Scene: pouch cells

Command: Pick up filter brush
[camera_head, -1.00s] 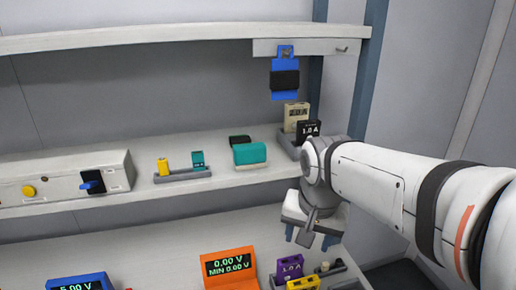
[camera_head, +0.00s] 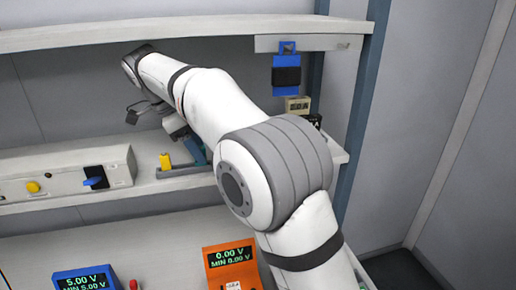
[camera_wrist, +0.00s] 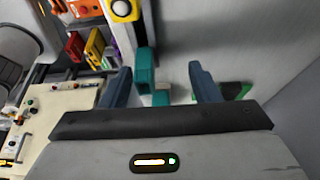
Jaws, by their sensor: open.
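I cannot tell for certain which object is the filter brush. In the wrist view my gripper (camera_wrist: 160,70) is open, with its two blue-grey fingers apart. A teal upright piece (camera_wrist: 144,70) shows beside the left finger, and a smaller teal piece (camera_wrist: 160,98) shows in the gap between the fingers. In the head view my gripper (camera_head: 195,155) is over the shelf near a small grey holder, mostly hidden by my arm.
The shelf (camera_head: 160,188) carries a yellow piece (camera_head: 165,162) and a control box (camera_head: 62,182) at the left. A blue hanging item (camera_head: 286,90) is at the right. Orange (camera_head: 231,263) and blue (camera_head: 85,281) voltage displays stand below. My arm hides the shelf's middle.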

